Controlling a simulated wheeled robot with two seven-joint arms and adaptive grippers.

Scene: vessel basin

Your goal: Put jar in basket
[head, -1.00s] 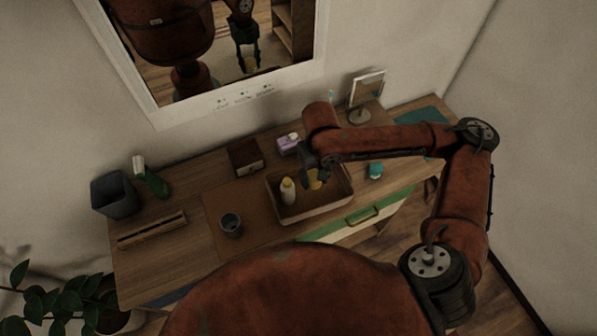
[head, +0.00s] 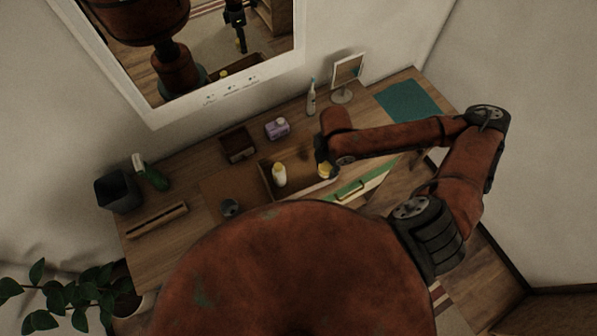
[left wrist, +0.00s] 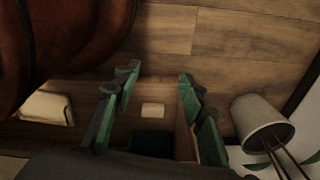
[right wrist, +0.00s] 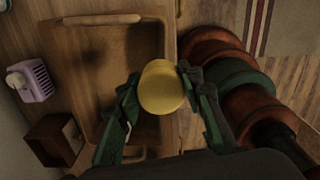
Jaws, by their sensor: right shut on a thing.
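The jar with a round yellow lid (right wrist: 162,87) is between the fingers of my right gripper (right wrist: 160,78), which is shut on it. In the head view the jar (head: 325,170) shows at the right end of the basket. The basket (right wrist: 167,45) is a brown, open box with a wooden handle; in the right wrist view the jar overlaps its right wall. I cannot tell how high the jar is above the basket floor. A pale bottle with a yellow top (head: 279,176) stands in the basket. My left gripper (left wrist: 158,76) is open and empty above the floor.
A grey cup (head: 230,208) stands left of the basket. A bin (head: 118,192) and spray bottle (head: 152,174) are farther left.

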